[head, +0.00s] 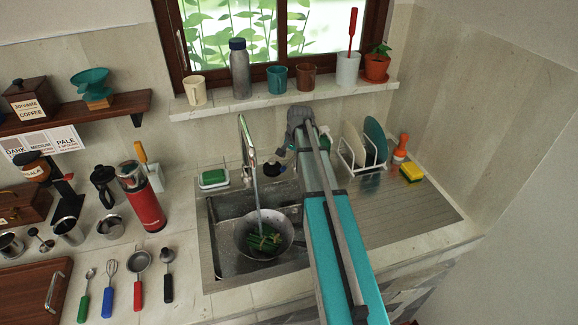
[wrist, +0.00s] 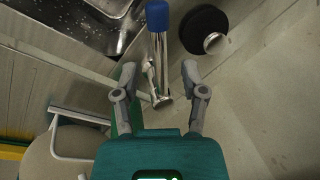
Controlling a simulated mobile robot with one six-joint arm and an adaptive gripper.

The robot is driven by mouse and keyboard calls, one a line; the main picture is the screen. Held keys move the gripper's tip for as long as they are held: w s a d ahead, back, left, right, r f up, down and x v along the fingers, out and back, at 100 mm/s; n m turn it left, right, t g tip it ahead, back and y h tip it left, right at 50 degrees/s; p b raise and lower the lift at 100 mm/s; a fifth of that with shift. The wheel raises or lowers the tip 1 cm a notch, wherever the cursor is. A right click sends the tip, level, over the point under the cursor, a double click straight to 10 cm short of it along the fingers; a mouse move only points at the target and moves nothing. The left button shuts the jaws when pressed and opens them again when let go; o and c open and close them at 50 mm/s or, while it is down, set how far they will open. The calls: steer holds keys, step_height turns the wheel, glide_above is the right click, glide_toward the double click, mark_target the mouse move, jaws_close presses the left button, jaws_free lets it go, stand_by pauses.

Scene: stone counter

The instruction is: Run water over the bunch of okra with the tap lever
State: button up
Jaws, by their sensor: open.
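The bunch of okra (head: 262,242) lies in a metal colander (head: 243,250) in the sink basin. The chrome tap (head: 244,135) arches above it. A thin pale line, which looks like running water, drops from its spout to the okra. In the wrist view, a chrome lever with a blue end (wrist: 158,38) stands ahead of my gripper (wrist: 160,80). My fingers are open, one either side of the lever's lower part, and I see no firm contact. In the head view, my arm hides much of this area behind the sink.
A black round thing with a chrome knob (wrist: 204,30) stands beside the lever. A dish rack with plates (head: 350,155) is right of my arm. The sill above holds cups and a steel bottle (head: 239,75).

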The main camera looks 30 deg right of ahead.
steer(key=shift+w+a+f+b, duration=0.1)
steer(key=shift+f+b, duration=0.3)
steer(key=shift+f, duration=0.15)
steer(key=shift+w+a+f+b, duration=0.1)
steer(key=shift+f+b, duration=0.25)
steer(key=shift+f, duration=0.15)
jaws_close()
